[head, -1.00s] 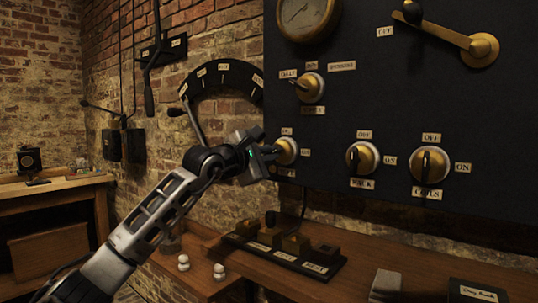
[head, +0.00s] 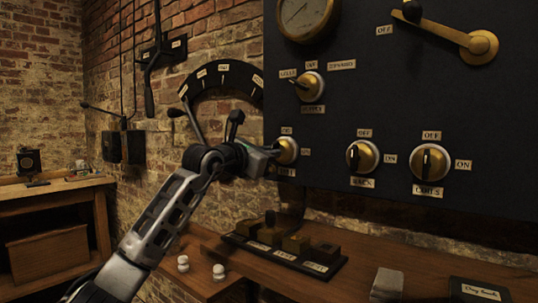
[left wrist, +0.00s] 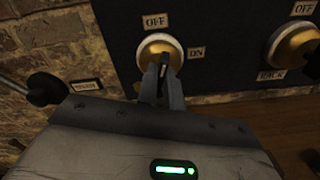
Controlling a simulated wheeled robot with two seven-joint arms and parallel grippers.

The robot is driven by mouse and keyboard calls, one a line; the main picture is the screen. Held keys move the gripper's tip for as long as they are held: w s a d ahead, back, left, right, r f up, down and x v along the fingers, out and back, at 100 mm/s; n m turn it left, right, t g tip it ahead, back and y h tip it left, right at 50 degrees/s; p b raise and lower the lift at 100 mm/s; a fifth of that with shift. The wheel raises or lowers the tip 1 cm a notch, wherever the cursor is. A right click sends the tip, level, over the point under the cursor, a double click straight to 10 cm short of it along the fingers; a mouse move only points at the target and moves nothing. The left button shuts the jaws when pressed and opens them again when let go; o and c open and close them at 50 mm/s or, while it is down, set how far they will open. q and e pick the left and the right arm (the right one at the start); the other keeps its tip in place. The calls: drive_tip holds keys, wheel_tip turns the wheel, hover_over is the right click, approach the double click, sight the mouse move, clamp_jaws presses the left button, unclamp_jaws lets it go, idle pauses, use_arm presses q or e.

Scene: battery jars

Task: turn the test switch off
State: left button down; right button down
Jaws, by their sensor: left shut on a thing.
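The test switch (head: 288,150) is the leftmost brass rotary knob in the lower row on the dark panel. In the head view my left gripper (head: 274,155) covers part of it and its lower label. In the left wrist view the switch (left wrist: 158,46) has a brass face with a pale rim, OFF above it and ON to its right. My left gripper (left wrist: 162,86) is shut on its black handle. The handle shows between the fingertips; its exact angle is hard to tell. My right gripper is not in view.
The rack switch (head: 363,157) and cells switch (head: 431,163) sit to the right. A selector knob (head: 311,87) is above. A lever with a black ball (head: 176,112) stands left of my gripper. A key block (head: 325,256) lies on the wooden shelf below.

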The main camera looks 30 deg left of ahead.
use_arm(q)
drive_tip(key=n, duration=0.3)
drive_tip(key=shift+n, duration=0.4)
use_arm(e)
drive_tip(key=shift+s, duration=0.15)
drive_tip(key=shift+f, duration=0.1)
use_arm(q)
drive_tip(key=c, duration=1.5)
unclamp_jaws()
drive_tip(key=shift+c, duration=0.2)
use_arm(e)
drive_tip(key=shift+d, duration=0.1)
